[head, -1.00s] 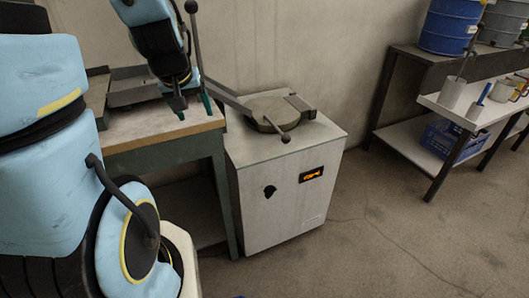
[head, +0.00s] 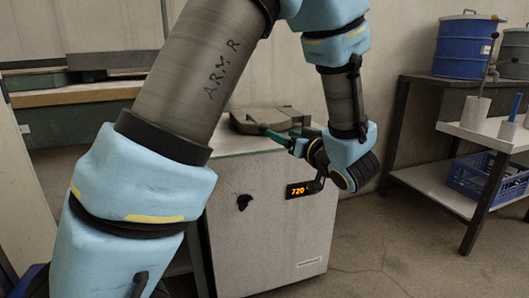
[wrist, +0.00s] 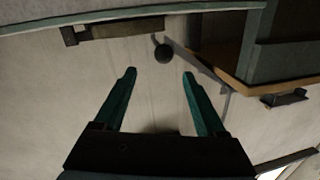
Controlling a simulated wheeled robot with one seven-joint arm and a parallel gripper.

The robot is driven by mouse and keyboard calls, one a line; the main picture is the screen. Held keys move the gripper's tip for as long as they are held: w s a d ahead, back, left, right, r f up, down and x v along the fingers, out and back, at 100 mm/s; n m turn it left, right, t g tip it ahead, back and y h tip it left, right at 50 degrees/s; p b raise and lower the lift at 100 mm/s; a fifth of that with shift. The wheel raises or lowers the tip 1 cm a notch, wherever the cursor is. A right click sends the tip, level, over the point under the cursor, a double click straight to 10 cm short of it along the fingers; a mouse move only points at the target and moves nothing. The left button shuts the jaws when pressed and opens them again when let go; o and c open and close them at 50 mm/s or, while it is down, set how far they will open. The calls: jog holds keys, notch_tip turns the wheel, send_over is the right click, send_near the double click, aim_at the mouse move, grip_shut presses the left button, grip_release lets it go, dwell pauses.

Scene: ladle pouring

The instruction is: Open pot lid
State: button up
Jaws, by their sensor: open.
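The furnace pot's round grey lid (head: 250,121) lies flat on top of the white cabinet (head: 265,225) in the head view. My gripper (head: 275,132) reaches in from the right, low at the lid's front edge, with its teal fingers pointing left. In the wrist view the gripper (wrist: 160,75) is open, with nothing between its fingers. A dark ball knob (wrist: 163,53) on a thin rod shows just beyond the fingertips, between them in the picture. I cannot tell which rod it belongs to. My arm hides part of the cabinet top.
A worktable (head: 90,93) stands at the left. On the right is a shelf (head: 485,131) with cups, and a blue crate (head: 480,178) below it. A blue drum (head: 463,47) stands behind on a dark rack. The floor in front of the shelf is clear.

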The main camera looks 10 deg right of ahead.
aim_at(264, 128)
jog(key=shift+y, duration=0.3)
jog(key=b+x, duration=0.1)
jog(key=x, duration=0.4)
jog(key=b+x, duration=0.1)
jog(key=x, duration=0.4)
jog(key=shift+s+a+f, duration=0.1)
jog(key=shift+f, duration=0.1)
jog(key=shift+c, duration=0.2)
grip_shut()
dwell(0.7)
